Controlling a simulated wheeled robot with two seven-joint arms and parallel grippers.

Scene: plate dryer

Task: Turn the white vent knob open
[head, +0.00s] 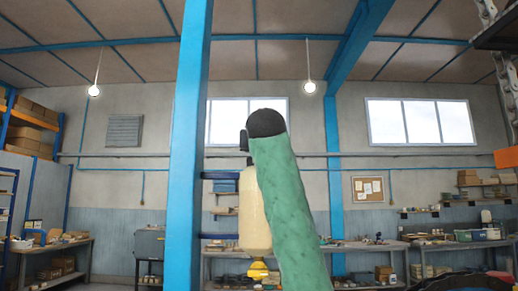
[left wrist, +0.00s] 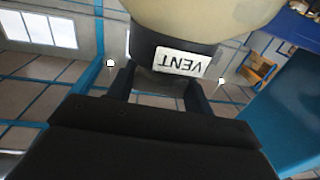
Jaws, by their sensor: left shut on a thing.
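A cream, bottle-shaped vessel (head: 254,215) hangs beside a blue post in the head view. A green-sleeved arm of mine with a black end stands in front of its right side and hides part of it. In the left wrist view the vessel (left wrist: 200,15) is at the top, with a dark head below it bearing a white VENT label (left wrist: 181,60), upside down. My left gripper (left wrist: 158,86) is shut on the vent knob (left wrist: 160,82) just beside the label; the knob looks dark in shadow and is mostly hidden. My right gripper is not in view.
The blue post (head: 193,150) stands close on the left of the vessel. A yellow part (head: 257,270) sits under the vessel. Workbenches (head: 365,246) and shelves with boxes line the far wall. A chain and dark machine parts show at upper right.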

